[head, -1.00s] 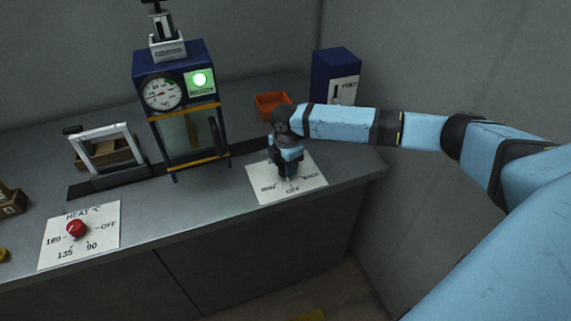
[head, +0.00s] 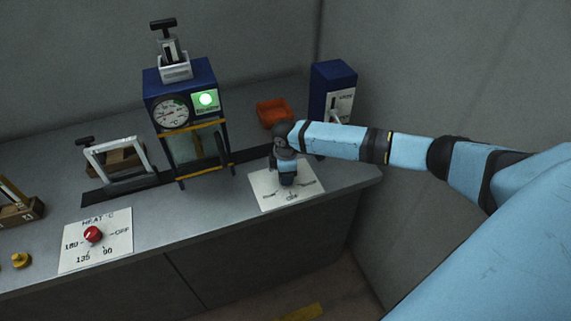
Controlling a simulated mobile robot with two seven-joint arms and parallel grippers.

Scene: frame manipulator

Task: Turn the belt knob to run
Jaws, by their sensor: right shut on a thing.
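The belt knob's white label plate (head: 266,196) lies on the counter at the right, with printed words partly readable around its edge. The knob itself is hidden under my right gripper (head: 287,183). My right gripper points down over the middle of the plate and is shut on the knob. Which mark the knob points to cannot be seen. My left gripper is not in view.
A heat dial plate with a red knob (head: 92,234) lies at the left front. A blue machine (head: 180,85) with a gauge and lit green lamp stands behind, over a dark belt (head: 120,190). An orange bin (head: 272,112) and a blue box (head: 332,88) stand at the back right.

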